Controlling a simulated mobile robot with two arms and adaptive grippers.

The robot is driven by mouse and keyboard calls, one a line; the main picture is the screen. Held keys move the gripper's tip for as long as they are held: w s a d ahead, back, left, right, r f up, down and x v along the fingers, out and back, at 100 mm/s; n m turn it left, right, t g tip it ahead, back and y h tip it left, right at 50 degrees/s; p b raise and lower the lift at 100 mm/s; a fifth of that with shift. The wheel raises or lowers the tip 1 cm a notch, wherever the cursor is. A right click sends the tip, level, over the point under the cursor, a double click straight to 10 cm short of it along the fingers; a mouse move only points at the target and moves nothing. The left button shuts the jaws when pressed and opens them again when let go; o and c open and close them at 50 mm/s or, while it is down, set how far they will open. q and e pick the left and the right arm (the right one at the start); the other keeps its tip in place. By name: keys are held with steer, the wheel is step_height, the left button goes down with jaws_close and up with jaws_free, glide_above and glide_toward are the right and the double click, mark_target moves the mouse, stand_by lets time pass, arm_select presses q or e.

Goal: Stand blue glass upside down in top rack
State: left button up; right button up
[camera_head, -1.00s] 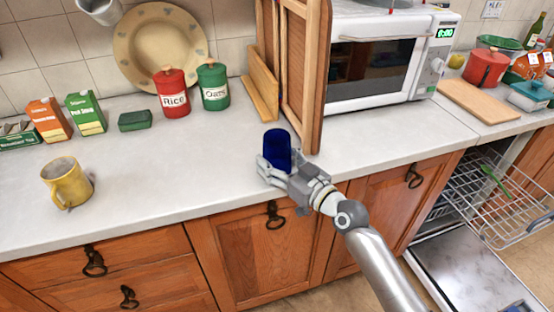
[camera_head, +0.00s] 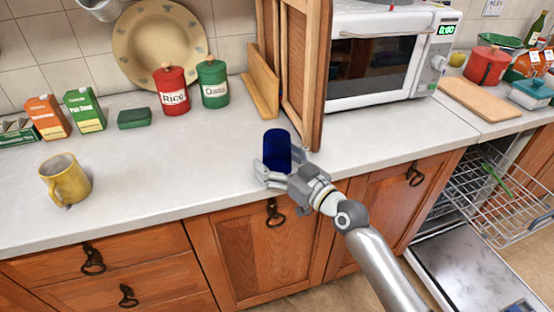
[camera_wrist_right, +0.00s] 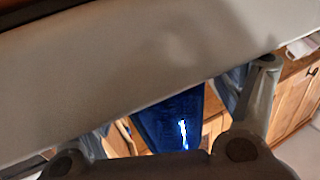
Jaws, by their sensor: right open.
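The dark blue glass (camera_head: 277,150) stands on the counter near its front edge, left of the wooden panel. My right gripper (camera_head: 281,167) is at the glass from the front, with its open fingers on either side of the glass's lower part. In the right wrist view the blue glass (camera_wrist_right: 170,122) shows between the spread fingers; I cannot tell whether they touch it. The top rack (camera_head: 505,205) is a wire basket pulled out of the open dishwasher at the right, with a green utensil (camera_head: 489,172) in it. My left gripper is not in view.
The wooden panel (camera_head: 302,75) rises close behind and right of the glass, beside the microwave (camera_head: 375,60). A yellow mug (camera_head: 66,181) stands at left, and red (camera_head: 172,92) and green (camera_head: 212,85) canisters behind. The counter left of the glass is clear. The dishwasher door (camera_head: 470,275) hangs open.

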steer(key=shift+s+d+f, duration=0.1)
steer(key=shift+s+d, duration=0.25)
steer(key=shift+d, duration=0.05)
steer(key=v, duration=1.1)
